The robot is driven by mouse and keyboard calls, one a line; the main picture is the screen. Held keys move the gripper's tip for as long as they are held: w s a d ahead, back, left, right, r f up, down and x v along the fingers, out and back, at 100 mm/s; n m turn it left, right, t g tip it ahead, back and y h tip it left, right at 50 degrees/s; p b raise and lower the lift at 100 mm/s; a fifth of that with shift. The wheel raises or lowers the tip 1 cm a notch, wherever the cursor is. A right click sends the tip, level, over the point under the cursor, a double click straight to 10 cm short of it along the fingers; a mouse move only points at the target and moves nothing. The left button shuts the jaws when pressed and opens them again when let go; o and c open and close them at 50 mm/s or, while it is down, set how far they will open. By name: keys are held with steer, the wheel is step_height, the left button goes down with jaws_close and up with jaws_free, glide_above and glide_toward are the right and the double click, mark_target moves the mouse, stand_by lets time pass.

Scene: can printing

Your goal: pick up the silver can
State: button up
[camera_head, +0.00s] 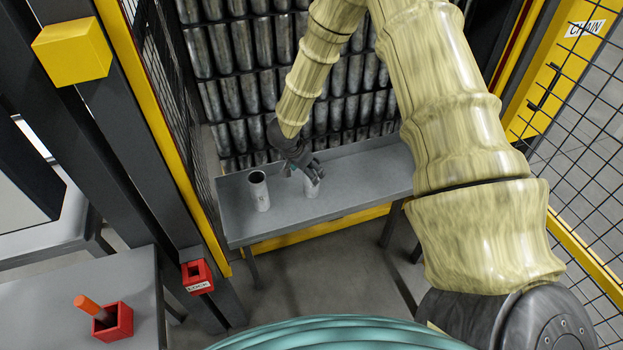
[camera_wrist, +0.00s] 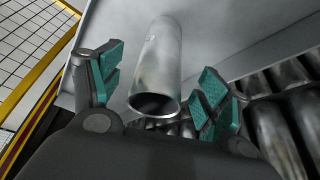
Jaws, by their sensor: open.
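A silver can (camera_head: 313,187) stands on the grey bench (camera_head: 350,176) in the head view, partly hidden by my gripper (camera_head: 303,167). In the wrist view the silver can (camera_wrist: 157,62) is a plain metal cylinder with a dark open end towards the camera. It lies between the teal-padded fingers of my gripper (camera_wrist: 160,66), with visible gaps on both sides. The fingers are apart and not closed on it. A second grey can (camera_head: 260,191) stands upright to the left on the same bench, clear of my gripper.
Rows of stacked metal cylinders (camera_head: 245,85) fill the space behind the bench. Mesh fencing with yellow frames (camera_head: 165,140) flanks both sides. A red box (camera_head: 113,322) with an orange stick (camera_head: 90,305) and a red lock block (camera_head: 197,277) are at lower left.

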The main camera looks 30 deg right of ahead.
mark_target(310, 191)
steer(key=shift+p+x, duration=0.65)
steer(key=shift+x, duration=2.15)
steer(key=shift+d, duration=0.1)
steer(key=shift+c, duration=0.4)
steer(key=c, duration=0.5)
steer(key=shift+r, duration=0.1)
steer(key=shift+c, duration=0.4)
